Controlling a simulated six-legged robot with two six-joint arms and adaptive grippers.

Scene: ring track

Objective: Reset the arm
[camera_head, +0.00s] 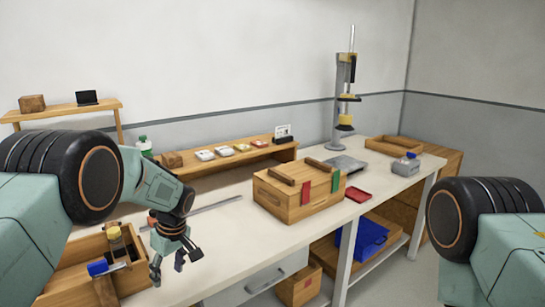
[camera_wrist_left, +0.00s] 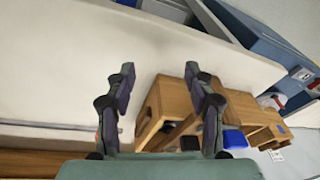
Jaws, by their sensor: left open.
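My left arm comes in from the left in the head view. Its gripper (camera_head: 174,262) hangs over the front left part of the white workbench (camera_head: 228,245), beside an open wooden tool box (camera_head: 72,279). In the left wrist view the two fingers of the left gripper (camera_wrist_left: 166,85) are spread apart with nothing between them. My right arm shows only as an upper link at the right edge of the head view; its gripper is out of the picture.
A wooden box (camera_head: 283,201) with red and green marks stands mid-bench. Behind it is a wooden shelf (camera_head: 235,157) with small items. A press stand (camera_head: 343,110) rises at the back. A blue bin (camera_head: 364,238) sits below. Bench surface right of my left gripper is clear.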

